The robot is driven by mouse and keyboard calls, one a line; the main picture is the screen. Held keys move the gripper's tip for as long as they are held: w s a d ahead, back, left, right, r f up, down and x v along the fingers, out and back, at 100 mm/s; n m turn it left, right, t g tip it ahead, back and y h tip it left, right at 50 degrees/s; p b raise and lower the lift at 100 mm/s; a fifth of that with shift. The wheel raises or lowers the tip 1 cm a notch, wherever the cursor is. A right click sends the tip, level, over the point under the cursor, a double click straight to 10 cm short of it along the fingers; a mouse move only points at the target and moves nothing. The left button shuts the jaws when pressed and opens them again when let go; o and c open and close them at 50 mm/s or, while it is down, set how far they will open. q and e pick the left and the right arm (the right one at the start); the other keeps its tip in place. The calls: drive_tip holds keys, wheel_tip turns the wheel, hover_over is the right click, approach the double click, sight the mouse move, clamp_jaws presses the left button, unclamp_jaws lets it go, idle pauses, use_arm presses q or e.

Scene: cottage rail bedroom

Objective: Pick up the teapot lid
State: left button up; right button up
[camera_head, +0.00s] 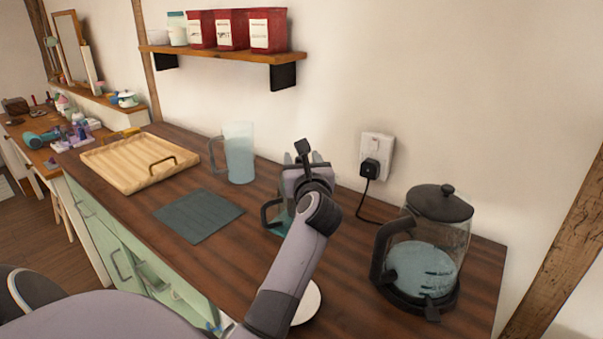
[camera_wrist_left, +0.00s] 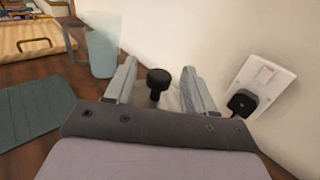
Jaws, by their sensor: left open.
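The teapot lid shows in the left wrist view as a black knob (camera_wrist_left: 158,79) on a short stem; its rim cannot be made out. My left gripper (camera_wrist_left: 157,75) is open, with one finger on each side of the knob and visible gaps between. In the head view my left gripper (camera_head: 305,163) is over the teapot and hides the lid and most of the body. The teapot's black handle (camera_head: 265,214) and a bit of teal glass show left of my wrist. My right gripper is in neither view.
A glass kettle (camera_head: 455,238) with a black lid stands at the right. A pitcher (camera_head: 239,153), dark mat (camera_head: 200,214) and wooden tray (camera_head: 112,168) are to the left. A plugged socket (camera_head: 376,150) is on the wall behind. A white disc (camera_head: 307,303) lies below my arm.

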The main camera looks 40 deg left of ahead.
use_arm(q)
drive_tip(key=shift+x, duration=0.8)
drive_tip(key=c, duration=1)
drive_tip(key=shift+o, duration=0.2)
drive_tip(key=shift+r, duration=0.1)
